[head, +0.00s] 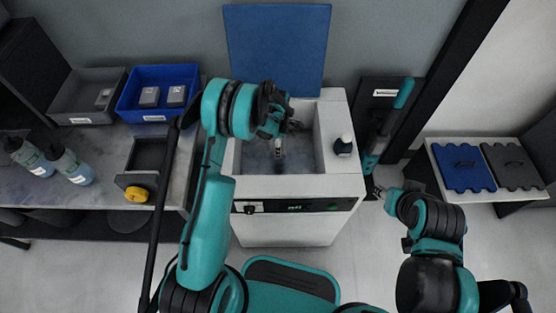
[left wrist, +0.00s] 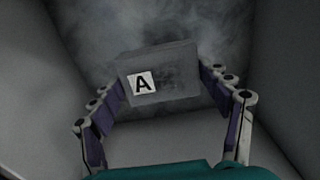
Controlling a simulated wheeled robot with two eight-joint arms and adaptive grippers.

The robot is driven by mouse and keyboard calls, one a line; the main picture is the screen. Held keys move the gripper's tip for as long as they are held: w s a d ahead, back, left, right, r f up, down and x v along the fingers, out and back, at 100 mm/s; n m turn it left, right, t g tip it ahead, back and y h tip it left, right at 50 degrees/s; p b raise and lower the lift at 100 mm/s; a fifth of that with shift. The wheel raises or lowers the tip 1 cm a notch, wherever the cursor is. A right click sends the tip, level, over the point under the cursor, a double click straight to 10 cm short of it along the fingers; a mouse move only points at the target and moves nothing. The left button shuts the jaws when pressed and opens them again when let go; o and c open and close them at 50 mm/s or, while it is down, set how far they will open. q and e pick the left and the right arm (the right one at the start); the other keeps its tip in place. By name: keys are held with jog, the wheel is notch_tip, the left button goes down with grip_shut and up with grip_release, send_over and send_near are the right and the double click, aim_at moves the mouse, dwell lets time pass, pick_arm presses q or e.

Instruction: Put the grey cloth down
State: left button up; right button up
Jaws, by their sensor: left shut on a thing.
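A grey block-like piece with a white label "A" (left wrist: 176,78), which I take to be the grey cloth, is between the fingers of my left gripper (left wrist: 165,95). The gripper is shut on it. In the head view my left gripper (head: 280,140) is over the sunken basin of the white machine (head: 345,188). The held piece is mostly hidden there by the arm. Thin steam or haze shows around it in the left wrist view. My right gripper (head: 378,190) is low, right of the machine; its fingers are too small to read.
A teal-handled tool (head: 390,120) is on a black panel at right. A blue bin (head: 155,90) and grey bin (head: 85,95) sit on the left counter. Blue and dark mats (head: 462,166) lie on the right shelf.

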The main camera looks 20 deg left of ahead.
aim_at(278, 160)
pick_arm(q)
notch_tip(278, 160, down, 9)
jog(key=b, duration=0.3)
jog(key=shift+r, duration=0.2)
jog(key=o, duration=1)
